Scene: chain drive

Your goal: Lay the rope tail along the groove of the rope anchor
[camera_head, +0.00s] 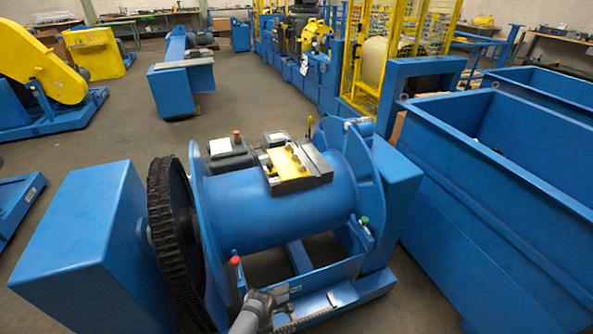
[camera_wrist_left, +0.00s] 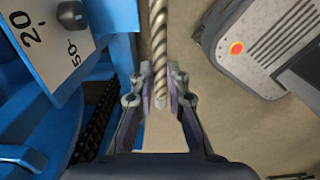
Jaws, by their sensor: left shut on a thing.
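The rope anchor (camera_head: 300,165) is a grey block with a yellow top, on the upper side of the blue winch drum (camera_head: 290,215) in the head view. Any groove in it is too small to make out. My left gripper (camera_head: 278,303) is low in front of the drum, well apart from the anchor. In the left wrist view the twisted steel rope tail (camera_wrist_left: 158,35) runs down from the top edge, and its tip lies between the fingers of my left gripper (camera_wrist_left: 161,85), which are shut on it. My right gripper is not in view.
A black chain (camera_head: 165,240) wraps a large wheel at the drum's left end. A blue box (camera_head: 80,245) stands left of it. A large blue bin (camera_head: 490,190) stands close on the right. Open floor (camera_head: 120,125) lies behind the winch.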

